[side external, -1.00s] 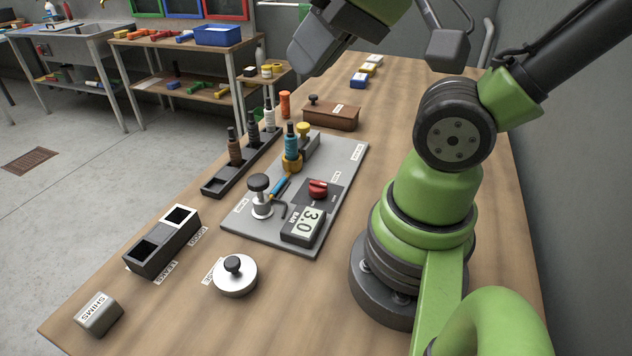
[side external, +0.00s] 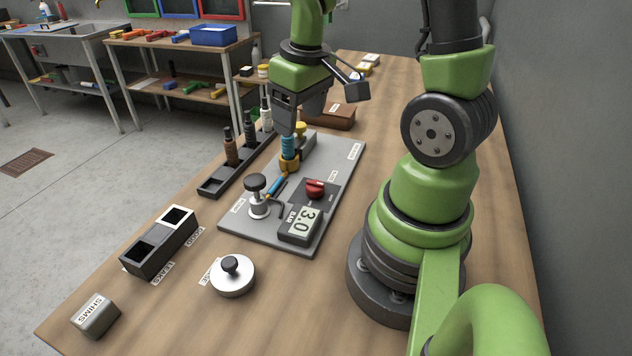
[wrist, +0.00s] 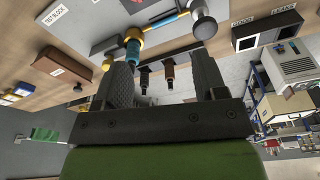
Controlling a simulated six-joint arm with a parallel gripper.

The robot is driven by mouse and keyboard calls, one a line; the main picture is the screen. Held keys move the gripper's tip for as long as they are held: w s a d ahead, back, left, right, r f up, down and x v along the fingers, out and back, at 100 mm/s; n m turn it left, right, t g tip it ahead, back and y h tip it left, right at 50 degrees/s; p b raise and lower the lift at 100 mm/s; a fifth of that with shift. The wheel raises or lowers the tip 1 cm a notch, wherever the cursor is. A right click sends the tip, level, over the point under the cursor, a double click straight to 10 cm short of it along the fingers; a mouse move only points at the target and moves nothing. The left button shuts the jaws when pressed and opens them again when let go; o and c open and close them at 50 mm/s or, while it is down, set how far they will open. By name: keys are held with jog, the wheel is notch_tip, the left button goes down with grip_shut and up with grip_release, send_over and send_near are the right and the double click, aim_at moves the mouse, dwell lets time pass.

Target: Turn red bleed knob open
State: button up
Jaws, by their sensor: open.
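The red bleed knob (side external: 315,189) sits on a dark square on the grey plate (side external: 258,240), just behind the gauge (side external: 300,224) reading 3.0 BAR. My gripper (side external: 287,128) is at the top of the blue fitting (side external: 288,148), behind and left of the red knob and clear of it. In the wrist view my gripper (wrist: 163,62) has its two fingers apart with nothing gripped between them. The blue fitting (wrist: 133,50) shows near the left finger there; I cannot tell whether they touch.
A black-capped silver post (side external: 258,200) stands left of the knob. A rack (side external: 212,188) with bottles lies along the plate's left side. A brown box (side external: 338,120) is behind.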

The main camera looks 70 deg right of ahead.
jog(key=g, duration=0.2)
send_over(316, 182)
jog(key=shift+n, duration=0.4)
notch_tip(316, 182, down, 6)
jog(key=shift+f, duration=0.2)
notch_tip(316, 182, down, 10)
jog(key=shift+r, duration=0.1)
jog(key=c, duration=0.9)
